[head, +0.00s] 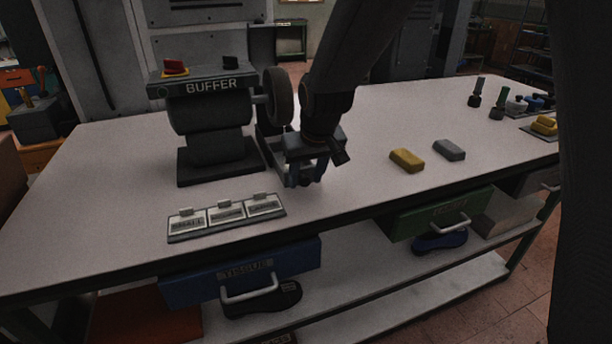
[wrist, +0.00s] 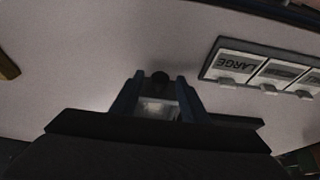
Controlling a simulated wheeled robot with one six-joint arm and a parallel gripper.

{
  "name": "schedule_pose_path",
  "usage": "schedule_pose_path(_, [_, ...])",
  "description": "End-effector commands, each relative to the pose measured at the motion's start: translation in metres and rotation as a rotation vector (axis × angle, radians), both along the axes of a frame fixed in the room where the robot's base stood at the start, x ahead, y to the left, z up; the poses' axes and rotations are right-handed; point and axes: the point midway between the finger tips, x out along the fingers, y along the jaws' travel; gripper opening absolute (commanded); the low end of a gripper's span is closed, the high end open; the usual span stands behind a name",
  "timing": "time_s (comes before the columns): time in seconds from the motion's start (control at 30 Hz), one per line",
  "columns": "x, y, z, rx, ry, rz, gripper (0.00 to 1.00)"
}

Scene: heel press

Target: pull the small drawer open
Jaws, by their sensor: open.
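A blue drawer (head: 190,290) labelled TISSUE, with a pale bar handle (head: 249,292), is under the front edge of the bench at lower left. A green drawer (head: 410,224) with a pale handle (head: 451,226) is under the bench farther right; its label is too blurred to read. I cannot tell which drawer is the small one. My gripper (head: 305,181) is over the bench top, behind both drawers and touching neither. In the wrist view its blue fingers (wrist: 157,95) stand apart. A dark round spot shows just beyond them; nothing is clearly gripped.
A tray (head: 226,231) with three label plates lies left of my gripper; one reads LARGE in the wrist view. The buffer (head: 209,113) stands behind it. Yellow (head: 407,160) and grey (head: 449,150) blocks lie to the right. Dark and blue shoe-like items rest on the lower shelf.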

Motion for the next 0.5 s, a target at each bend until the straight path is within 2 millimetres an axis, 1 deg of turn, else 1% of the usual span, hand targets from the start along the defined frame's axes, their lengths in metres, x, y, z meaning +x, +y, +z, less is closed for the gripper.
schedule_pose_path(0.17, [-0.003,-0.001,0.010,0.001,-0.003,0.000,0.41])
schedule_pose_path(0.5, [-0.020,-0.007,0.055,0.001,-0.004,0.001,0.41])
